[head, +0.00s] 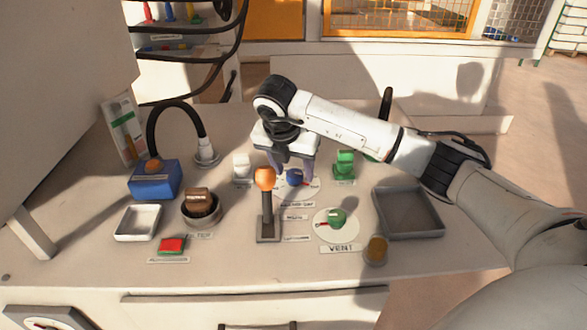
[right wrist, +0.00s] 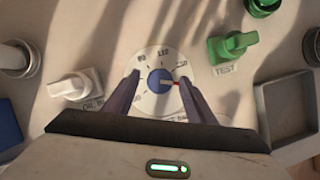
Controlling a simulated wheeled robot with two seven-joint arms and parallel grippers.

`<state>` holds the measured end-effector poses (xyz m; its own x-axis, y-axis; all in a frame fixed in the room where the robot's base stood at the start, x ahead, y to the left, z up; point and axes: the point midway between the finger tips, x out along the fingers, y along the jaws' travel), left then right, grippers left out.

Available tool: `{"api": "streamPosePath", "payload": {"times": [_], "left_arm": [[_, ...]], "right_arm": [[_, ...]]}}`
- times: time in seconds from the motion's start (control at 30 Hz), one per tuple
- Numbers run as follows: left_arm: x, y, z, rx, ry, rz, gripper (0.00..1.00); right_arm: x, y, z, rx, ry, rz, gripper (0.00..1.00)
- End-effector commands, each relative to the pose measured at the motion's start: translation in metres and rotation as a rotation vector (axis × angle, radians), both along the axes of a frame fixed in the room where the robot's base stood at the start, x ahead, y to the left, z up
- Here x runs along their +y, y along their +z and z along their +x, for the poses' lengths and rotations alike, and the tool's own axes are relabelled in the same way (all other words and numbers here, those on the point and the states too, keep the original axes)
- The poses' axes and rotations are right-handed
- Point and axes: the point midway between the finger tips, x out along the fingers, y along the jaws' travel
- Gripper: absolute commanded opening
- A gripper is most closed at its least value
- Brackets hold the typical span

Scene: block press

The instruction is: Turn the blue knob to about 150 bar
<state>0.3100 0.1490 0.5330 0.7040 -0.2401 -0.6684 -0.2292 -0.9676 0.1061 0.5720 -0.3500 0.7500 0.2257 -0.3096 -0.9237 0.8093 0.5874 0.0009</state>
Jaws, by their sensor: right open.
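The blue knob (head: 294,177) stands on a round white dial on the bench, partly behind the orange-topped lever in the head view. In the right wrist view the blue knob (right wrist: 160,82) sits at the dial's centre. A red pointer at its side points right, a little below the number at the upper right of the dial (right wrist: 152,55). The numbers are small and hard to read. My right gripper (right wrist: 160,72) is open, with one finger on each side of the knob and gaps between. It also shows in the head view (head: 291,166), over the dial. My left gripper is not in view.
An orange-topped lever (head: 265,180) stands close in front of the dial. A white knob (head: 241,164) is to the left and a green TEST knob (head: 344,168) to the right. A green VENT knob (head: 337,217) and a grey tray (head: 408,226) are nearer the front right.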

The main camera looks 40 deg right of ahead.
Motion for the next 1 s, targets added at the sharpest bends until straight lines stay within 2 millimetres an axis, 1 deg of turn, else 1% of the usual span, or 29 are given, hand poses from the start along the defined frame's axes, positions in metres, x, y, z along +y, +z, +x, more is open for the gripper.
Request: {"api": "streamPosePath", "payload": {"times": [0.07,0.17,0.33,0.5,0.6,0.77,1.0], "left_arm": [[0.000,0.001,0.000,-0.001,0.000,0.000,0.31],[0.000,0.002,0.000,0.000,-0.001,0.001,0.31],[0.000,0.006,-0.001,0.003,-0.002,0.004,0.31],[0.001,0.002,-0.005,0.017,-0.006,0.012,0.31],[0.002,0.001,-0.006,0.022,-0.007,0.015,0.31],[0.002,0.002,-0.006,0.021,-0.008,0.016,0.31],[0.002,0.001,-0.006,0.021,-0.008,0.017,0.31]], "right_arm": [[0.001,0.002,0.000,0.000,0.000,0.000,0.50],[0.004,0.011,-0.002,-0.001,0.001,0.001,0.50],[0.014,0.042,-0.008,-0.004,0.002,0.000,0.50],[0.024,0.071,-0.016,-0.004,0.002,0.000,0.50],[0.028,0.084,-0.019,-0.003,0.002,0.001,0.50],[0.032,0.094,-0.023,-0.002,-0.001,0.000,0.50],[0.032,0.096,-0.023,0.000,0.000,0.000,0.50]]}}
